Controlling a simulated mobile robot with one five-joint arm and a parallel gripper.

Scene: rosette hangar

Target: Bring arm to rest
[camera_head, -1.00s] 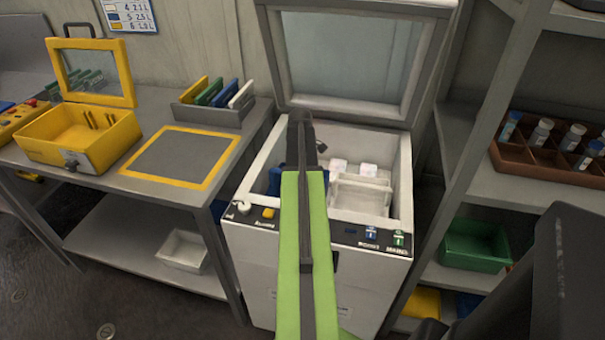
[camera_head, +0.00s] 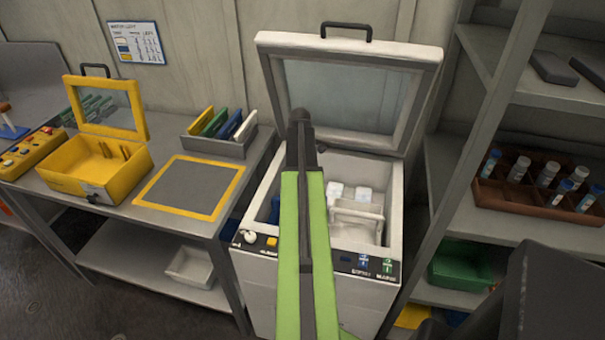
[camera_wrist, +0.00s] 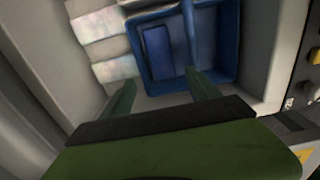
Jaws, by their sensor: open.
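My green arm reaches forward over the open white chest machine (camera_head: 390,205) in the head view, hiding part of its inside. My gripper (camera_wrist: 160,92) shows in the wrist view with its two green fingers apart and nothing between them. It is above the machine's inside. Below and beyond the fingers lies a blue tray (camera_wrist: 222,82) with a dark blue block (camera_wrist: 158,52) in it. White packs (camera_wrist: 100,25) lie to its left. In the head view a white rack (camera_head: 357,222) and white packs (camera_head: 365,194) show inside the machine, right of my arm.
The machine's lid (camera_head: 350,100) stands raised behind my arm. A grey bench (camera_head: 115,215) on the left holds an open yellow case (camera_head: 85,172), a yellow-edged mat (camera_head: 190,187) and a rack of coloured plates (camera_head: 218,142). Shelving with a brown vial tray (camera_head: 535,210) stands on the right.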

